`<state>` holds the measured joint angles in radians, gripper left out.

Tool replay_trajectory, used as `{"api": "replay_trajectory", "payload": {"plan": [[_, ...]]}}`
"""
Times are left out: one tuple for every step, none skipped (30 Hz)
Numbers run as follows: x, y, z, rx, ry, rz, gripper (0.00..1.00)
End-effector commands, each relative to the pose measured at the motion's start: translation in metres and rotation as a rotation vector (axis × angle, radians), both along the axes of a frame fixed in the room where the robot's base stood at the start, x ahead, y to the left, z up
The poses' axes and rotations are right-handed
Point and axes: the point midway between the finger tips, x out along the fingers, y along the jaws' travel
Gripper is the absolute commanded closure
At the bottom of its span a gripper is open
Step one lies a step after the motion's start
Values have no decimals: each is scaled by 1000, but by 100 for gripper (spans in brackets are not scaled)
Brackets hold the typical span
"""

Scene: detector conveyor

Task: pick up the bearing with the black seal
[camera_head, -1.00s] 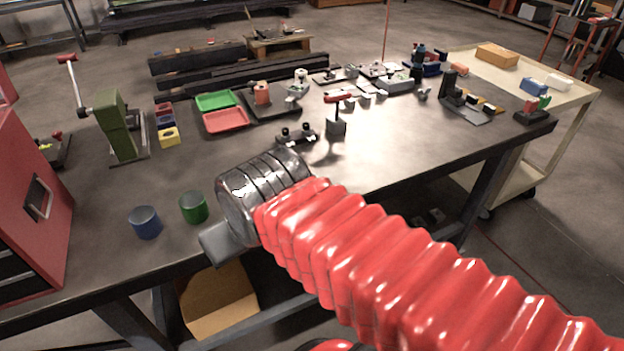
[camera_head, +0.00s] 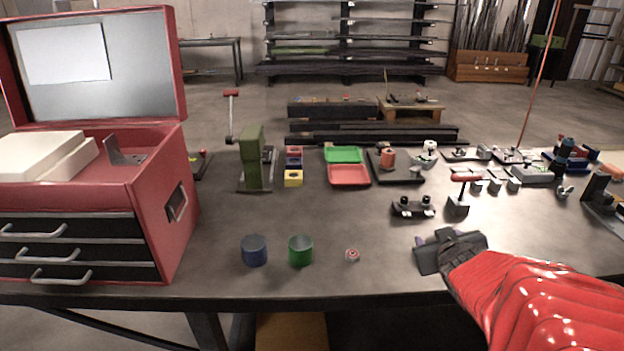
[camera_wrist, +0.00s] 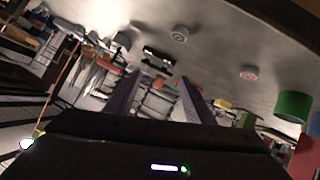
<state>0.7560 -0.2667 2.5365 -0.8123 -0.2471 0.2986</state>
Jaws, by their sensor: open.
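My gripper (camera_head: 424,241) is over the front part of the bench, right of centre in the head view. In the wrist view its two purple fingers (camera_wrist: 160,77) are spread apart with nothing held between them. A small bearing with a reddish seal (camera_head: 352,255) lies on the bench left of my gripper; it also shows in the wrist view (camera_wrist: 249,73). A second small, pale round piece (camera_wrist: 180,33) stands on the bench in the wrist view, beyond the fingertips. Its seal colour is too unclear to tell, and I cannot make it out in the head view.
A blue cylinder (camera_head: 255,250) and a green cylinder (camera_head: 301,251) stand left of the red-sealed bearing. A red toolbox (camera_head: 160,205) fills the left. The front-middle bench is mostly clear.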

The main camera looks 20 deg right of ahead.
Motion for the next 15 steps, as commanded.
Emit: {"api": "replay_trajectory", "payload": {"plan": [[-4, -10, -7, 4, -7, 6, 51], [-5, -14, -10, 4, -16, 15, 51], [-7, -19, -14, 7, -26, 29, 51], [-9, -22, -17, 11, -35, 38, 51], [-11, -25, -20, 17, -44, 49, 51], [-14, -29, -24, 25, -56, 64, 51], [-17, -31, -28, 33, -65, 75, 51], [-20, -32, -31, 41, -74, 86, 51], [-23, -34, -36, 55, -87, 102, 51], [-27, -35, -39, 67, -97, 114, 51], [-30, -36, -43, 79, -107, 126, 51], [-35, -37, -47, 97, -122, 142, 51], [-39, -36, -50, 113, -134, 154, 51], [-42, -36, -53, 128, -147, 167, 51], [-48, -35, -57, 151, -163, 183, 51]]}}
